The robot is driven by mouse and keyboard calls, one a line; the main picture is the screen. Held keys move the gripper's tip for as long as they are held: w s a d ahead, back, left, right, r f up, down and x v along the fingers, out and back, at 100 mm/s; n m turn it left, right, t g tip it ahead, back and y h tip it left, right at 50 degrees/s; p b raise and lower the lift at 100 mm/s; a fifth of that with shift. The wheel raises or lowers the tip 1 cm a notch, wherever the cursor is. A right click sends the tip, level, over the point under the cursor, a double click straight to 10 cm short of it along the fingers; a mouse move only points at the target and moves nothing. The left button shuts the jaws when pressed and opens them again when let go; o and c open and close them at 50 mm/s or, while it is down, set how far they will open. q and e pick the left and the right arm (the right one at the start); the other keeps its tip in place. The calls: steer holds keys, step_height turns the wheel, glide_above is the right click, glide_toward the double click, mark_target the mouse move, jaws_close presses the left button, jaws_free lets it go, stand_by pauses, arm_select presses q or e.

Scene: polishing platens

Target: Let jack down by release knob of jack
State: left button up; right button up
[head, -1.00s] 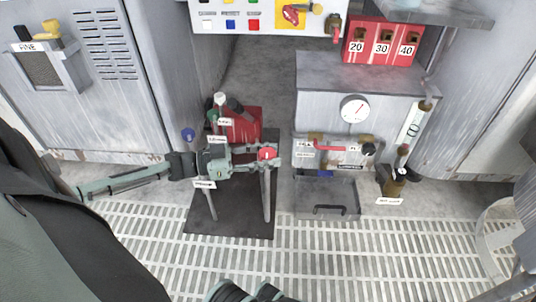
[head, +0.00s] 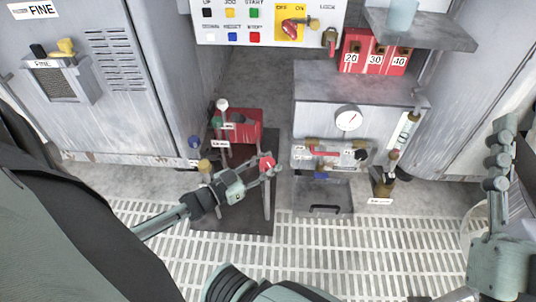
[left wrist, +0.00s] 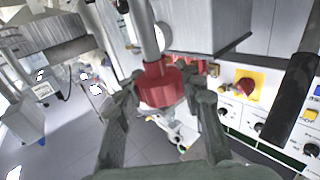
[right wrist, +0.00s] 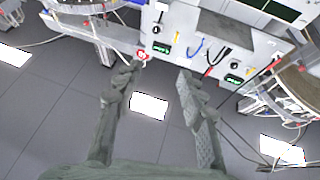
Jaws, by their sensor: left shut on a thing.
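The jack (head: 240,125) has a red body and several upright posts with small labels, and it stands on a dark base plate (head: 238,217) on the floor. Its red knob (head: 267,163) tops the front post. My left gripper (head: 262,172) reaches it from the lower left, its fingers around the knob. In the left wrist view the red knob (left wrist: 162,85) fills the gap between the fingers, with a grey rod beyond. My right gripper (right wrist: 163,75) is open and empty, raised at the right of the head view, away from the jack.
Right of the jack stands a grey unit (head: 348,90) with a gauge, levers and a lower tray (head: 323,197). A button panel (head: 265,22) hangs behind. A grey cabinet (head: 110,90) is at left. The slatted floor (head: 370,250) in front is clear.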

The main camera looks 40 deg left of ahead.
arm_select(q)
steer(key=n+y+p, duration=0.1)
steer(key=n+y, duration=0.1)
steer(key=y, duration=0.1)
steer(key=shift+r+t+p, duration=0.1)
steer(key=shift+t+p, duration=0.3)
steer(key=n+y+p, duration=0.1)
steer(key=n+y, duration=0.1)
steer(key=y, duration=0.2)
steer(key=shift+n, duration=0.4)
steer(key=shift+f+y+p, duration=0.2)
steer(key=shift+y+p, duration=0.1)
steer(key=shift+p, duration=0.05)
arm_select(e)
steer(key=d+f+g+h, duration=0.2)
steer(key=d+f+g, duration=0.1)
steer(key=f, duration=0.5)
steer(key=w+d+f+g+h, duration=0.1)
steer(key=d+f+g+h, duration=0.2)
steer(key=f+g, duration=0.3)
steer(key=shift+w+f+g, duration=0.25)
steer(key=shift+f+g, duration=0.05)
steer(key=shift+f, duration=1.4)
arm_select(q)
steer(key=o, duration=1.2)
steer(key=shift+r, duration=0.1)
steer(key=s, duration=0.4)
steer(key=s+d, duration=0.1)
steer(key=s, duration=0.7)
steer(key=shift+d, duration=0.15)
